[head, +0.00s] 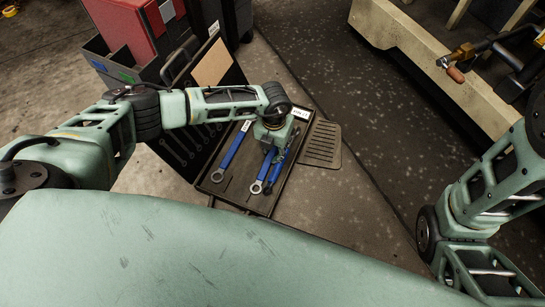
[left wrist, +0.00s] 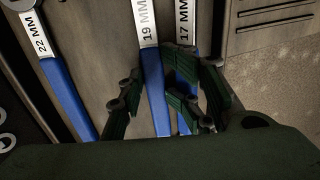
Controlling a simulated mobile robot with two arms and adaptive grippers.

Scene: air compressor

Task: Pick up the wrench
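Several blue-handled wrenches lie in an open black tray (head: 262,207). In the left wrist view they carry labels: a 22 MM wrench (left wrist: 66,88) at left, a 19 MM wrench (left wrist: 153,75) in the middle and a 17 MM wrench (left wrist: 186,22) to its right. The leftmost wrench (head: 235,148) shows clearly in the head view. My left gripper (left wrist: 155,78) is over the tray with its fingers apart, on either side of the 19 MM handle as seen from the wrist. Its right finger hides part of the 17 MM wrench. Contact cannot be told. My right gripper is out of view.
A grey ribbed panel (head: 321,146) lies just right of the tray. An open case side with more tools (head: 180,150) stands at left, below my left arm. A red box (head: 130,25) is behind it. A beige machine frame (head: 420,55) stands at upper right, with clear floor between.

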